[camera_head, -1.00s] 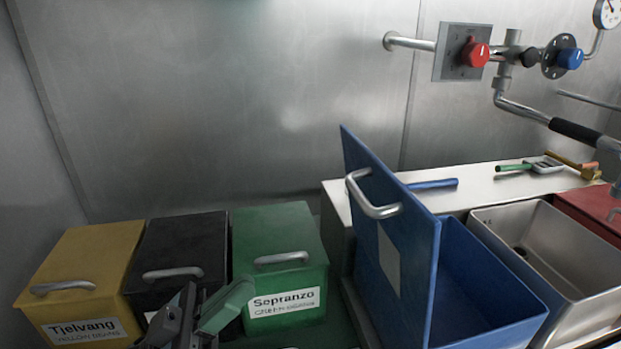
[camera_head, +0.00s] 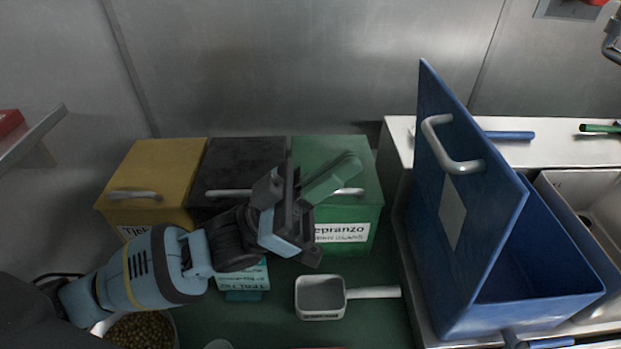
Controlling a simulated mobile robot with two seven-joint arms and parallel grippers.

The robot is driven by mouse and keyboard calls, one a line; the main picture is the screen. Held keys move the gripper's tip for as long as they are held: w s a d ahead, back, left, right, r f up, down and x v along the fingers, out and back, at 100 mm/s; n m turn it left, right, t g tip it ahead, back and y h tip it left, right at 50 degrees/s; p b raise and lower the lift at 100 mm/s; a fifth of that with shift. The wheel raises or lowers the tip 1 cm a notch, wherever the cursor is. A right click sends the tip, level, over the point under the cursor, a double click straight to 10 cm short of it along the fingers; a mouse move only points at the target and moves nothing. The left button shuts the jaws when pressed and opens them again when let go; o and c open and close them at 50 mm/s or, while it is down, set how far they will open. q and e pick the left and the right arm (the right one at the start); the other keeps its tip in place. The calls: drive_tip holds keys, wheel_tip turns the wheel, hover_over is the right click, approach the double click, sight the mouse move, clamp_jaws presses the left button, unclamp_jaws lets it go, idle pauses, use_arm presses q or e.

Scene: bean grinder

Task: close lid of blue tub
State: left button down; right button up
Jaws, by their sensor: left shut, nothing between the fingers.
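The blue tub (camera_head: 537,281) stands at the right, open at the top. Its blue lid (camera_head: 478,158) stands up along the tub's left edge, tilted slightly, with a metal handle (camera_head: 448,150) on its left face. My left gripper (camera_head: 334,178) reaches in from the left and is shut and empty, in front of the green bin and to the left of the lid, apart from it. My right gripper is not in view.
Yellow (camera_head: 147,187), black (camera_head: 225,160) and green (camera_head: 360,208) lidded bins stand in a row behind my left arm. A white scoop (camera_head: 320,297) lies on the green surface. A steel sink (camera_head: 573,193) is right of the tub. A bowl of beans (camera_head: 141,332) is at lower left.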

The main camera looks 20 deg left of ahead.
use_arm(q)
drive_tip(key=w+d+r+p, duration=0.1)
drive_tip(key=w+d+r, duration=0.1)
drive_tip(key=d, duration=0.4)
drive_tip(key=shift+r, duration=0.1)
